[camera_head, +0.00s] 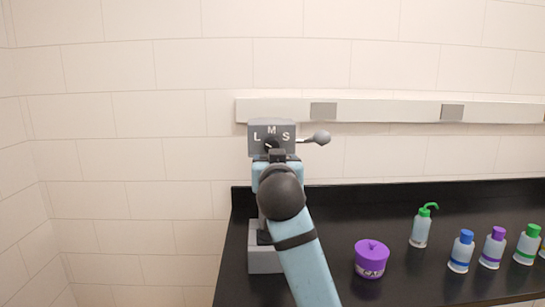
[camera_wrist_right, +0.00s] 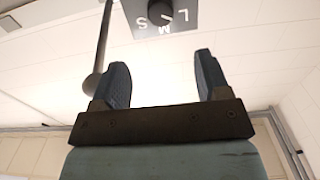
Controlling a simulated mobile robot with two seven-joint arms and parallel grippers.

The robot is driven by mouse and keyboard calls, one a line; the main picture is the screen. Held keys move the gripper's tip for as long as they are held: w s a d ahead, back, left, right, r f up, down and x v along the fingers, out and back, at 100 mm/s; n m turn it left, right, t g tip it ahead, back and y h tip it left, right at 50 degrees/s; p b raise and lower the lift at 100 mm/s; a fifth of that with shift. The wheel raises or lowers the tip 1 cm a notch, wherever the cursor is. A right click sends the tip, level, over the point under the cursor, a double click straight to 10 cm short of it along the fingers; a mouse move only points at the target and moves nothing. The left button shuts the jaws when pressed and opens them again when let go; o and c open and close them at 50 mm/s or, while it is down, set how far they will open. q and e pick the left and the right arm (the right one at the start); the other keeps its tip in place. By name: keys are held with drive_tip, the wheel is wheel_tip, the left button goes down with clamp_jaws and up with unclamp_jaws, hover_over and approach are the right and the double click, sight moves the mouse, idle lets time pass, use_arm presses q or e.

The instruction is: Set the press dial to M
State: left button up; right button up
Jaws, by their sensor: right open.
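The press (camera_head: 257,130) stands at the left end of the black counter, with L, M and S printed on its grey head. Its dark round dial (camera_head: 271,142) sits below the letters, partly covered by my right gripper (camera_head: 277,154). The right wrist view shows the dial (camera_wrist_right: 160,12) upside down at the top edge, cut off. A small pale mark shows on it, seemingly on the side between M and L; its exact setting is unclear. My right gripper (camera_wrist_right: 162,75) is open and empty, its fingers apart and short of the dial. My left gripper is out of view.
A lever with a grey ball (camera_head: 321,138) sticks out right of the press head; its rod passes close to one finger in the wrist view. A purple pot (camera_head: 371,260), a green-nozzled bottle (camera_head: 420,230) and several capped bottles stand on the counter (camera_head: 330,215) at right.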

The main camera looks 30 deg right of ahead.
sight(272, 147)
drive_tip(key=p+x, duration=0.1)
drive_tip(key=x, duration=1.2)
drive_tip(key=shift+w+d+r, duration=0.1)
drive_tip(key=shift+w+d, duration=0.1)
drive_tip(key=shift+w, duration=0.05)
drive_tip(key=c, duration=0.9)
